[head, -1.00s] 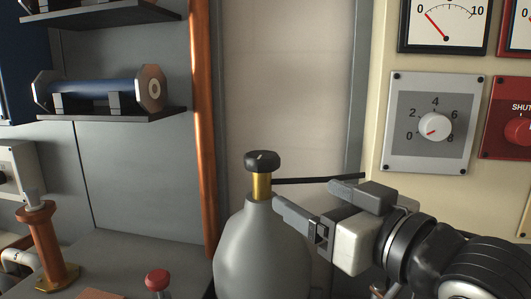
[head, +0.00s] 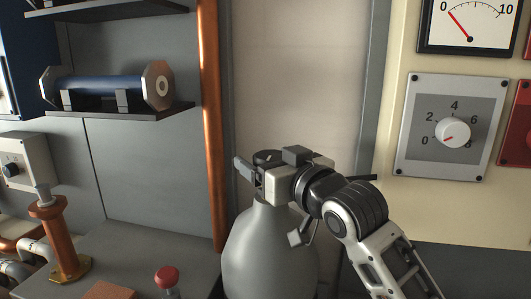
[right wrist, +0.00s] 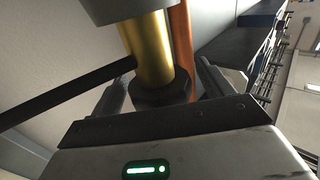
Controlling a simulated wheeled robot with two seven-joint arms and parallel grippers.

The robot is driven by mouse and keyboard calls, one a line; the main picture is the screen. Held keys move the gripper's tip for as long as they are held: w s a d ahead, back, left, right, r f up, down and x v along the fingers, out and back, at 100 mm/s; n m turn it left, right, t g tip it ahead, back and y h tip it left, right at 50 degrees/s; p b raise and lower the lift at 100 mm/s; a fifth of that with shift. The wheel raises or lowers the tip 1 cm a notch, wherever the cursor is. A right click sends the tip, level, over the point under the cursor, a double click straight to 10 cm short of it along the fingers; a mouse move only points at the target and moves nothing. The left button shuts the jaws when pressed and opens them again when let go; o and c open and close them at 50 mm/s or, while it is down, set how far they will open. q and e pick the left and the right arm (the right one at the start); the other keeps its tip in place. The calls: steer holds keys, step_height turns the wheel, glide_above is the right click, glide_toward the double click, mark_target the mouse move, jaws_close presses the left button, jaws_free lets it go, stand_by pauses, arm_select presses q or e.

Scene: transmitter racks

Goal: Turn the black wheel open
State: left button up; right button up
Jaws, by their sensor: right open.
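The black wheel (head: 267,157) sits on top of the grey gas bottle (head: 268,255), partly hidden by my right gripper in the head view. My right gripper (head: 265,166) is at the wheel's height, with its fingers open around it. In the right wrist view, the black wheel (right wrist: 163,92) and the brass valve neck (right wrist: 150,50) show upside down between the two open fingers (right wrist: 165,92). I cannot tell whether either finger touches the wheel. My left gripper is out of view.
A thin black pipe (right wrist: 65,92) runs sideways from the brass neck. A copper pipe (head: 211,120) stands upright behind and left of the bottle. A dial panel (head: 452,128) is on the right wall. A red knob (head: 167,277) stands at the lower left.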

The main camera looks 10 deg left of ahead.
steer(key=shift+w+a, duration=0.45)
steer(key=c, duration=1)
